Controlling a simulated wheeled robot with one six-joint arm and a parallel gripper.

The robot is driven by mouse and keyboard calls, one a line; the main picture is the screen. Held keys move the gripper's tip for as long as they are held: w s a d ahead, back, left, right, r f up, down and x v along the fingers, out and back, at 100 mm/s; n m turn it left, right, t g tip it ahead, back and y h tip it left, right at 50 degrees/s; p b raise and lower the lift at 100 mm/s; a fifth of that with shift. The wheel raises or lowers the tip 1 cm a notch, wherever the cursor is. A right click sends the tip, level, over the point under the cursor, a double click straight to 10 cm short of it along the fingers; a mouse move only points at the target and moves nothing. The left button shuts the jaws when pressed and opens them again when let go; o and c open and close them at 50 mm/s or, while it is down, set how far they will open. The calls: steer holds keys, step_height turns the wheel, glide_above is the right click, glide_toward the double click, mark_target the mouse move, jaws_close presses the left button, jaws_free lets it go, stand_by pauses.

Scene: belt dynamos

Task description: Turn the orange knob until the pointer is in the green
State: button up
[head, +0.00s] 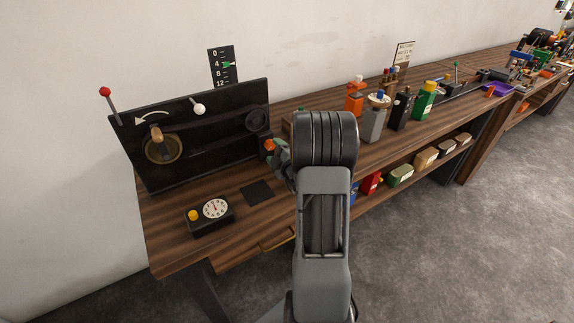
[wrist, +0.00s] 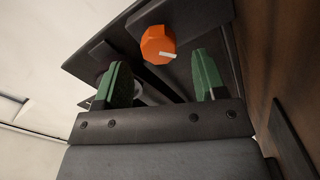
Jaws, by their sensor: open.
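The orange knob (wrist: 158,45) has a white line on its face, pointing right in the wrist view. It sits on a dark block at the panel, and shows small in the head view (head: 269,145). My gripper (wrist: 161,62) is open, its two green fingers apart and the knob just beyond and between their tips, with no contact visible. In the head view my gripper (head: 280,153) is beside the knob, partly hidden by my arm. A small box with a round white dial (head: 215,208) stands on the bench; its pointer and any green band are too small to read.
The dark upright panel (head: 205,155) carries a crank, a belt wheel and a red-tipped lever. A black number scale (head: 222,66) with a green marker near 4 stands behind. A yellow button (head: 193,215) is beside the dial. Bottles (head: 374,118) crowd the bench to the right.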

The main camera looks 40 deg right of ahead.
steer(key=s, duration=0.3)
steer(key=s+a, duration=0.1)
steer(key=s, duration=0.6)
steer(key=shift+a+b, duration=0.2)
steer(key=shift+b, duration=0.1)
steer(key=s+a+r+n+g+y, duration=0.15)
steer(key=a+n+g+y, duration=0.4)
steer(key=a+n, duration=0.8)
steer(key=s+a+r+n+g+y, duration=0.15)
steer(key=a+n+g+y, duration=0.45)
steer(key=a+n, duration=0.75)
steer(key=s+a+n+g+h, duration=0.1)
steer(key=s+n+g+h, duration=0.45)
steer(key=n, duration=1.35)
steer(key=s+d+r+n+t+h, duration=0.1)
steer(key=n, duration=0.3)
steer(key=s+d+r+n+t+h, duration=0.1)
steer(key=n, duration=0.4)
steer(key=s+d+r+n+h+p, duration=0.1)
steer(key=n, duration=0.4)
steer(key=shift+d+t, duration=0.2)
steer(key=shift+t, duration=0.2)
